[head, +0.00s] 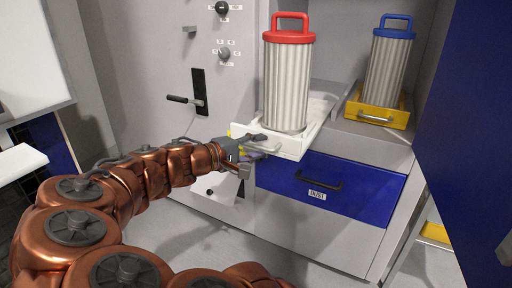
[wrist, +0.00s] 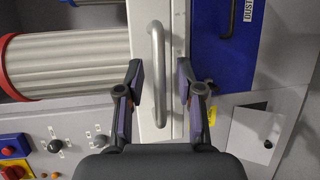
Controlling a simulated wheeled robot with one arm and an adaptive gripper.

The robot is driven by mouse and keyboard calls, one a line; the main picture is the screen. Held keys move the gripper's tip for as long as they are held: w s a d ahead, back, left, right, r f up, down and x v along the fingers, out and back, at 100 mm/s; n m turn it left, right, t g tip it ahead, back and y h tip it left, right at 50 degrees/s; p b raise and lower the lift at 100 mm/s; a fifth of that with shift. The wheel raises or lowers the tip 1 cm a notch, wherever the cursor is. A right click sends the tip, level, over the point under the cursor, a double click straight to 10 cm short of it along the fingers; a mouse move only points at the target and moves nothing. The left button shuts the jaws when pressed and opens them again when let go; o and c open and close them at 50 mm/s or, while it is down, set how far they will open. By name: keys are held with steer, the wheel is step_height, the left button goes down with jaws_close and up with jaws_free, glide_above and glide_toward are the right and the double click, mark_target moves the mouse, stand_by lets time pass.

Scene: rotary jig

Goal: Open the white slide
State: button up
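The white slide (head: 297,150) carries a ribbed filter cylinder (head: 286,85) with a red cap and handle. Its front juts out a little above the blue drawer. In the wrist view, the slide's front (wrist: 144,30) and its grey bar handle (wrist: 157,65) are in the middle. My gripper (head: 250,152) is at the slide's front in the head view and partly hides the handle. In the wrist view, the gripper (wrist: 159,80) has its two fingers apart, one on each side of the handle, with gaps. Neither finger visibly presses on it.
The blue drawer (head: 330,186) marked DUST, with a dark handle, is just below the slide. A yellow slide (head: 378,114) with a blue-capped cylinder (head: 388,67) stands to the right. A lever (head: 186,100) and knobs are on the panel at left. A blue panel (head: 470,120) stands at far right.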

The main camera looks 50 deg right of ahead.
steer(key=v, duration=1.2)
steer(key=shift+a, duration=0.1)
stand_by(0.6)
